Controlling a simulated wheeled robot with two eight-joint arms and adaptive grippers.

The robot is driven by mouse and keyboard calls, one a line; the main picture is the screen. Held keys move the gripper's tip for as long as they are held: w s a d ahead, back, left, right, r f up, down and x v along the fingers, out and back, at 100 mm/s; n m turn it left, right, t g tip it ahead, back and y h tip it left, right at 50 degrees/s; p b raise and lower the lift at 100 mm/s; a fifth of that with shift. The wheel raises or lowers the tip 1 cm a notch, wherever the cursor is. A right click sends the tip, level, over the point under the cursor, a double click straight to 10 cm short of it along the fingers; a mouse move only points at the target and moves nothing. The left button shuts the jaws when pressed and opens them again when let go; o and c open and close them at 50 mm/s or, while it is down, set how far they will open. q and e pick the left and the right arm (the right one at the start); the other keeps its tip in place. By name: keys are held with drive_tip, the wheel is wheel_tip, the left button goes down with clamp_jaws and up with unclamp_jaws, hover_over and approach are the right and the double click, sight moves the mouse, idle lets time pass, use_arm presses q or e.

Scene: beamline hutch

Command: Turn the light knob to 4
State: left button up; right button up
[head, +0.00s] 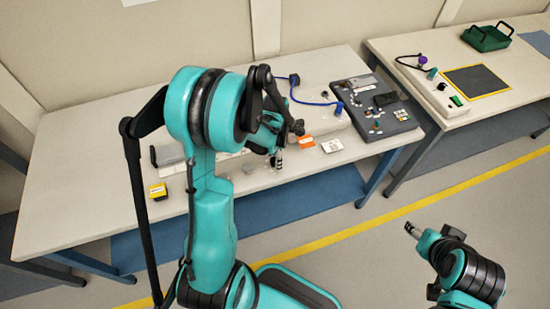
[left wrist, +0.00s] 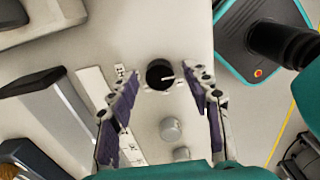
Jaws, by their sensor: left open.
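In the left wrist view a round black knob (left wrist: 160,74) with a white pointer line stands on a pale surface. Its pointer aims to the right of the picture, and the small printed marks around it are too small to read. My left gripper (left wrist: 160,92) is open, its purple-padded fingers on either side of the knob's near side, with no clear contact. In the head view the left gripper (head: 279,158) is over the front of the left table, and I cannot make out the black knob there. My right gripper (head: 412,230) is away from the tables, over the floor.
Two grey knobs (left wrist: 170,129) stand close to the black one. The left table (head: 100,135) also holds a yellow box (head: 158,191), an orange box (head: 306,142), a white card (head: 332,146) and a dark panel (head: 375,108). A green basket (head: 487,38) stands on the right table.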

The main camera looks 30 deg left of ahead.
use_arm(q)
clamp_jaws()
